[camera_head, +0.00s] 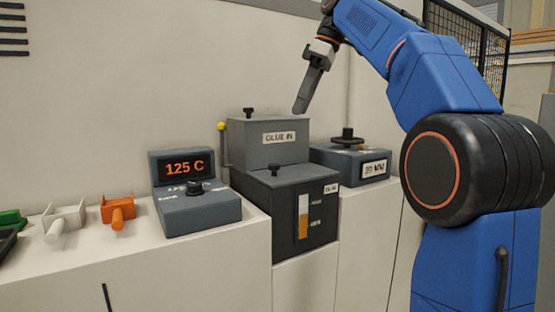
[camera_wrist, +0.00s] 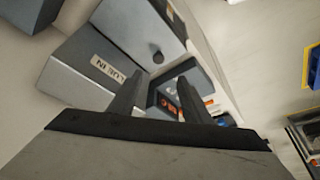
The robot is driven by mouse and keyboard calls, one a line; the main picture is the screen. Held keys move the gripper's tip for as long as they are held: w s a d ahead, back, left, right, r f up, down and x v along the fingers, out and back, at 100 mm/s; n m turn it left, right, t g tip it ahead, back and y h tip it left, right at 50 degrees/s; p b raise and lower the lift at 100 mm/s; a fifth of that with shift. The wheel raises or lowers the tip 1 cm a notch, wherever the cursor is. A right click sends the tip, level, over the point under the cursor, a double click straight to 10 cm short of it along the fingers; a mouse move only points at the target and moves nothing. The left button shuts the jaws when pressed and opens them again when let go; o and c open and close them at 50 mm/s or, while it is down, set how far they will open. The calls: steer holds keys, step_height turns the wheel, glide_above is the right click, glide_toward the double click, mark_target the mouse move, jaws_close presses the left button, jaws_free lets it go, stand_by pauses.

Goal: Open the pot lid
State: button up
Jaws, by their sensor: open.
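The glue pot (camera_head: 285,225) is a dark box with a level gauge on its front. Its flat grey lid (camera_head: 300,175) lies closed on top, with a small black knob (camera_head: 274,169). The lid also shows in the wrist view (camera_wrist: 135,25) with its knob (camera_wrist: 157,57). Behind the pot stands a taller grey "GLUE IN" box (camera_head: 268,140) with its own black knob (camera_head: 248,112). My gripper (camera_head: 302,106) is open and empty, in the air above and behind the pot, apart from both boxes. In the wrist view the fingers (camera_wrist: 160,76) are spread, with the lid knob beyond their tips.
A "125 C" control box (camera_head: 200,205) stands left of the pot. A lower box with a black handwheel (camera_head: 347,137) stands at the right. A yellow-tipped lever (camera_head: 222,127) rises beside the "GLUE IN" box. Orange (camera_head: 118,211) and white (camera_head: 64,220) handled pieces lie at the left.

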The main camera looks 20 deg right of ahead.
mark_target(277, 165)
steer(key=shift+n, duration=0.3)
steer(key=x, duration=1.6)
steer(key=shift+w+a+f, duration=0.25)
steer(key=shift+w, duration=0.2)
steer(key=shift+c, duration=0.6)
jaws_close()
